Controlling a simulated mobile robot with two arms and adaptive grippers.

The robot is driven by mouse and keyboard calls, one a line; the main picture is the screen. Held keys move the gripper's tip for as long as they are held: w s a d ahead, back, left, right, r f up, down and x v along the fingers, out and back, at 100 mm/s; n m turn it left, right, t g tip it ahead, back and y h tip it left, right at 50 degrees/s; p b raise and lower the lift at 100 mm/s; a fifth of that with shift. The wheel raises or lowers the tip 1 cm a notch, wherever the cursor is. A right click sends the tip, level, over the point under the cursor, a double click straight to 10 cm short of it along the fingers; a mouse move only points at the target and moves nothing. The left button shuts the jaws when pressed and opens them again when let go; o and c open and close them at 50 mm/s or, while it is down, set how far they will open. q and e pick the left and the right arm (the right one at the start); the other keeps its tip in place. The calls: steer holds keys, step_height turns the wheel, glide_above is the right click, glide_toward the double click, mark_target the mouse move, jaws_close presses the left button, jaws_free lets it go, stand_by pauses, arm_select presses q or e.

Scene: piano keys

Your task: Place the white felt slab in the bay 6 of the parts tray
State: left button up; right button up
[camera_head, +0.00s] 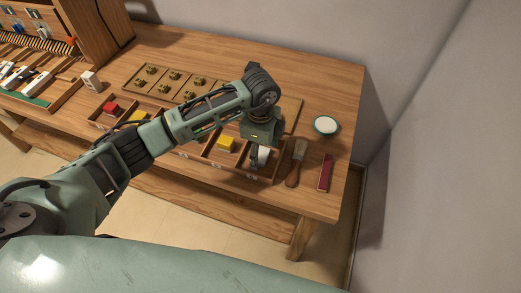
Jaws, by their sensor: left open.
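The wooden parts tray (234,168) runs along the front of the bench. My left gripper (259,157) points down over its rightmost visible bay, with the jaws open. A small white piece (264,155) shows beside the fingers at that bay. It looks like the white felt slab, but the gripper partly hides it, and I cannot tell whether it rests on the bay floor. A red piece (111,107) and yellow pieces (226,143) sit in other bays. My left arm covers the middle of the tray. My right gripper is not in view.
A brush (298,159), a red box (325,173) and a round dish with white contents (325,125) stand right of the tray. A board with brass parts (170,81) lies behind it. Piano keys (18,77) and a white block (91,80) are at left.

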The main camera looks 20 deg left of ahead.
mark_target(261, 154)
arm_select(q)
step_height(261, 154, up, 12)
steer(key=b, duration=0.2)
steer(key=shift+f, duration=0.1)
stand_by(0.4)
